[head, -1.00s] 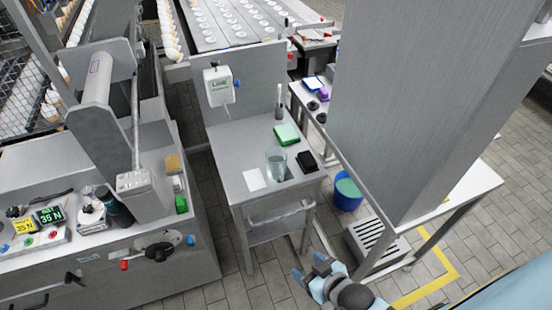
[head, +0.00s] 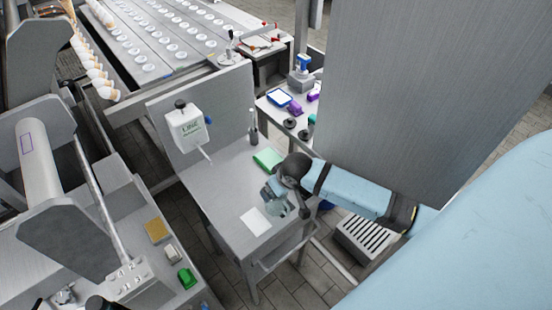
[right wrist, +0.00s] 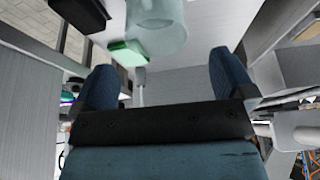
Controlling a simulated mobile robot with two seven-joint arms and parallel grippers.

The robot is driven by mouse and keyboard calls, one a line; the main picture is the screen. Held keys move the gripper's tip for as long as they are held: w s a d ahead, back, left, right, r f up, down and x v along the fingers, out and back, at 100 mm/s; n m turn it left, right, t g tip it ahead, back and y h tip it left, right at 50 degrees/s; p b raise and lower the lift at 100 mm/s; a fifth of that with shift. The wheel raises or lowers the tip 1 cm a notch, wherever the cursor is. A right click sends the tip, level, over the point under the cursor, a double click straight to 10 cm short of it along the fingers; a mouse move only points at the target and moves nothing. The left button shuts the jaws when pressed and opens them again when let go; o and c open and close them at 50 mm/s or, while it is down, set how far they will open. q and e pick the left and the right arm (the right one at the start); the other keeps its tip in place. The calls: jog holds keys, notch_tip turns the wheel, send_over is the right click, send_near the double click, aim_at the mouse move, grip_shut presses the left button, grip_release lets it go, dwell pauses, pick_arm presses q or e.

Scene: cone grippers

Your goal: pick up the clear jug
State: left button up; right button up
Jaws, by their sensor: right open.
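The clear jug (head: 285,209) stands on the small grey metal table (head: 222,190), partly hidden by my right gripper in the head view. In the right wrist view the jug (right wrist: 157,28) is a translucent grey cylinder just beyond the fingers, in line with the gap between them. My right gripper (head: 270,192) is over the table beside the jug. In the right wrist view its two dark blue fingers (right wrist: 163,78) are wide apart with nothing between them. Whether a finger touches the jug cannot be told. My left gripper is not in view.
A green block (head: 268,160) and a white sheet (head: 255,221) lie near the jug. A dispenser (head: 188,127) is on the table's back panel. A black item (right wrist: 80,12) shows in the right wrist view. A large grey panel (head: 420,90) rises close above my right arm.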

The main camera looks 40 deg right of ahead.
aim_at(279, 203)
jog(key=shift+s+d+p+x, duration=0.15)
jog(key=shift+p+x, duration=0.15)
jog(key=shift+x, duration=1.65)
jog(key=shift+s+d+p+x, duration=0.1)
jog(key=shift+p+x, duration=0.2)
jog(key=shift+x, duration=1.7)
jog(key=c, duration=1)
